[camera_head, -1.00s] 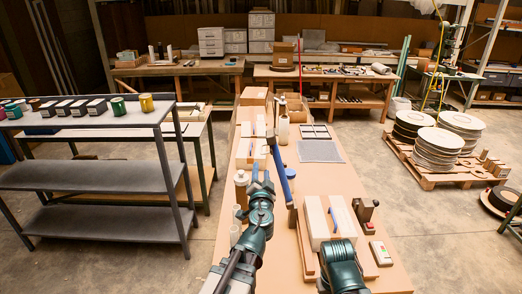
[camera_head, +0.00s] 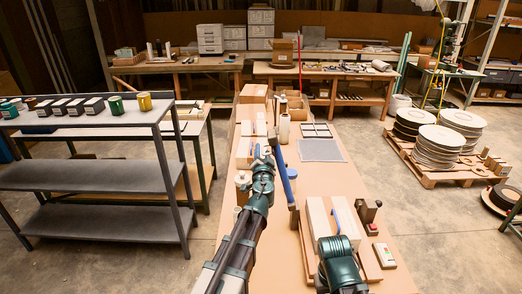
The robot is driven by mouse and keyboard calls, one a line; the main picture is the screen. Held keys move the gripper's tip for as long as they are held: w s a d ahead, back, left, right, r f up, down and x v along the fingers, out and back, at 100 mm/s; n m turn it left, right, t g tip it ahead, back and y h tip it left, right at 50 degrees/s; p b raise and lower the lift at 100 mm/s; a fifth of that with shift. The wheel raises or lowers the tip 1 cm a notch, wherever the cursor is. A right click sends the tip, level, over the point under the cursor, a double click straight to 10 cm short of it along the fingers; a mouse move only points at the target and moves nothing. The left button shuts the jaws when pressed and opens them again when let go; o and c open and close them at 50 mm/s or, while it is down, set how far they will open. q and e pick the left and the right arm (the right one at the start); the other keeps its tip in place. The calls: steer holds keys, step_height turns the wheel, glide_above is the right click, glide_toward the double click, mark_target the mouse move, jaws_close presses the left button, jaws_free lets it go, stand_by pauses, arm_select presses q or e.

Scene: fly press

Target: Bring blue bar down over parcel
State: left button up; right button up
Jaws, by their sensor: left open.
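The blue bar (camera_head: 283,172) slants up from a dark support at the left of the parcel, its far end raised and clear of the parcel. The parcel, a pale cream block (camera_head: 318,220), lies on a board near the front of the long bench. My left gripper (camera_head: 264,151) is open, just left of the bar's upper part; whether it touches the bar is unclear. My right arm's green wrist (camera_head: 338,262) is in front of the parcel, and its jaws cannot be made out. A thin blue strip shows at the parcel's right side.
Right of the parcel stand a small brown device (camera_head: 368,212) and a pale control box (camera_head: 384,255). A grey mat (camera_head: 320,150) lies farther back on the bench.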

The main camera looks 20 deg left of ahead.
arm_select(q)
steer(key=shift+w+a, duration=0.15)
steer(key=shift+w, duration=0.3)
jaws_close()
steer(key=shift+a+r, duration=0.1)
steer(key=shift+a, duration=0.05)
stand_by(1.0)
